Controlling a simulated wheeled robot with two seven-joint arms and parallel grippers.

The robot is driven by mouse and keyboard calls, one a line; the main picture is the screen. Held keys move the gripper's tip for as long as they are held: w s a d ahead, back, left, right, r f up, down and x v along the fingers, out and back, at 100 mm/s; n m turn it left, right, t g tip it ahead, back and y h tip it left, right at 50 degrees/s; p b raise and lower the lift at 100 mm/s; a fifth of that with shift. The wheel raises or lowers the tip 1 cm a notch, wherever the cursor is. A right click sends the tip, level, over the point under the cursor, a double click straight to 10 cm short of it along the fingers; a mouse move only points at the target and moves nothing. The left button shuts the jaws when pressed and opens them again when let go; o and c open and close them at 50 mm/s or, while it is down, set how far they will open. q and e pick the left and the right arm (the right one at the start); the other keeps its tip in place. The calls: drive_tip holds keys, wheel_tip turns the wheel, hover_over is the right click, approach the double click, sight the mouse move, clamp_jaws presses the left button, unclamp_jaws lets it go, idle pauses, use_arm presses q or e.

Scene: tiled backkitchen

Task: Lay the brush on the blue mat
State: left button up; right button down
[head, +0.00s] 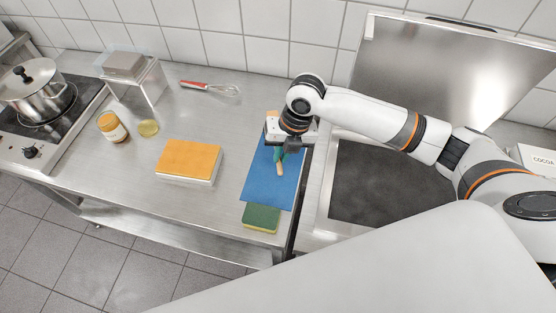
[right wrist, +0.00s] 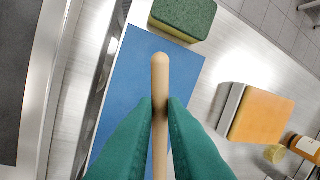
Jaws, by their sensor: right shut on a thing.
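The blue mat (head: 266,187) lies on the steel counter near its right end, and it also shows in the right wrist view (right wrist: 133,85). My right gripper (head: 279,156) is over the mat, its teal fingers shut on the light wooden handle of the brush (head: 281,169). In the right wrist view the handle (right wrist: 160,75) sticks out between the fingertips (right wrist: 160,105), over the mat. The brush's other end is hidden by the gripper. I cannot tell whether the brush touches the mat. My left gripper is not in view.
A green sponge (head: 261,217) sits at the mat's near edge. An orange-topped block (head: 188,160), a jar (head: 112,127), a yellowish lid-like disc (head: 149,128) and a whisk (head: 210,88) stand or lie left. A dark griddle with a raised steel lid (head: 440,65) is right. Counter between block and mat is clear.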

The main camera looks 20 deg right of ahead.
sight(280, 180)
drive_tip(key=shift+n, duration=0.3)
drive_tip(key=f, duration=0.3)
drive_tip(key=f+p, duration=0.1)
drive_tip(key=f, duration=0.2)
drive_tip(key=f+p, duration=0.1)
drive_tip(key=f, duration=0.2)
drive_tip(key=shift+d+f, duration=0.25)
drive_tip(key=shift+f, duration=0.15)
drive_tip(key=c, duration=1.5)
unclamp_jaws()
drive_tip(key=shift+r, duration=0.1)
drive_tip(key=b+v, duration=0.2)
drive_tip(key=v, duration=1)
drive_tip(key=shift+b, duration=0.3)
